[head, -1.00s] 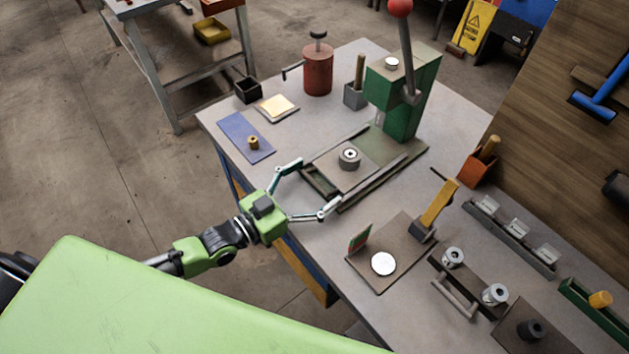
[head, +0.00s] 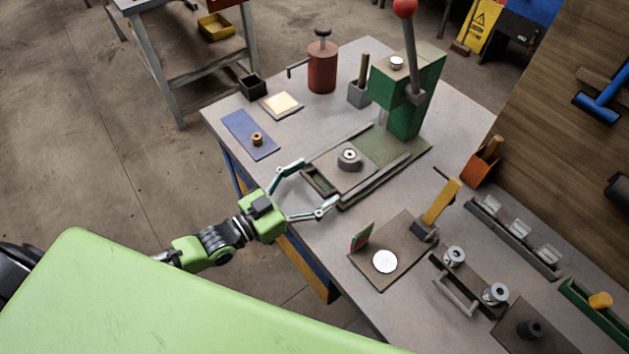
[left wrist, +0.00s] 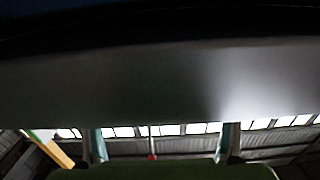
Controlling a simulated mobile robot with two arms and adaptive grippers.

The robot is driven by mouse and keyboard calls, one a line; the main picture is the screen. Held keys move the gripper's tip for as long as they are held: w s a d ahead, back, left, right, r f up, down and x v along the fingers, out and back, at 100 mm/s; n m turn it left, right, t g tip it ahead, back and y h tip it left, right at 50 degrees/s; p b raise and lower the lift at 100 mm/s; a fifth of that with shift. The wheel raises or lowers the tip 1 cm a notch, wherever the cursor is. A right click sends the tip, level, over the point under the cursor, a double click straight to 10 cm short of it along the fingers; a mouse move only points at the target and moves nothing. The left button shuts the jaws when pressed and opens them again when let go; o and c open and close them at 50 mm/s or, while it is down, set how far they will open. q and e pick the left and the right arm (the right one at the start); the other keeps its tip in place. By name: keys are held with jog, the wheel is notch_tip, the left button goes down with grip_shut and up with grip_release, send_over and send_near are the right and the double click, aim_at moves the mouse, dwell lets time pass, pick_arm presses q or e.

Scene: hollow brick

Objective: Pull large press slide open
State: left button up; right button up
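The green press (head: 405,95) stands at the back of the workbench with its red-knobbed lever (head: 404,8) upright. Its large slide (head: 330,165) is a flat brownish plate between two dark rails, with a round metal die (head: 349,159) on it and an open frame at its near end. My left gripper (head: 318,184) spans this near end, its two fingers wide apart, one at each side. Contact is hard to see. In the left wrist view the fingers (left wrist: 162,150) show apart, with a grey surface above. My right gripper is not in view.
A blue mat (head: 250,135) with a brass pin lies left of the slide. A brown plate (head: 392,282) with a white disc and a yellow-handled tool (head: 437,208) lie to the right. An orange box (head: 482,164) stands right of the press.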

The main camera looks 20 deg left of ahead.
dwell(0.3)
pick_arm(q)
jog(key=v, duration=1.2)
jog(key=a+f+n+g+y, duration=0.1)
jog(key=a+f+y, duration=0.2)
jog(key=f, duration=0.5)
jog(key=a+f+g+y, duration=0.1)
jog(key=a+f+y, duration=0.15)
jog(key=f, duration=0.55)
jog(key=s+a+f+n+g+y, duration=0.15)
jog(key=s+f, duration=0.25)
jog(key=f, duration=0.5)
jog(key=s+a+f+n+g+y, duration=0.1)
jog(key=s+a+f+g+y, duration=0.15)
jog(key=f, duration=0.55)
jog(key=s+d+f+g, duration=0.4)
jog(key=s+f, duration=0.4)
jog(key=s, duration=0.4)
jog(key=s+d+f+g, duration=0.4)
jog(key=s+f, duration=0.3)
jog(key=s, duration=0.5)
jog(key=shift+s+f+n, duration=0.35)
jog(key=shift+f+n, duration=0.05)
jog(key=shift+n, duration=0.05)
jog(key=shift+d+y, duration=0.15)
jog(key=shift+y, duration=0.1)
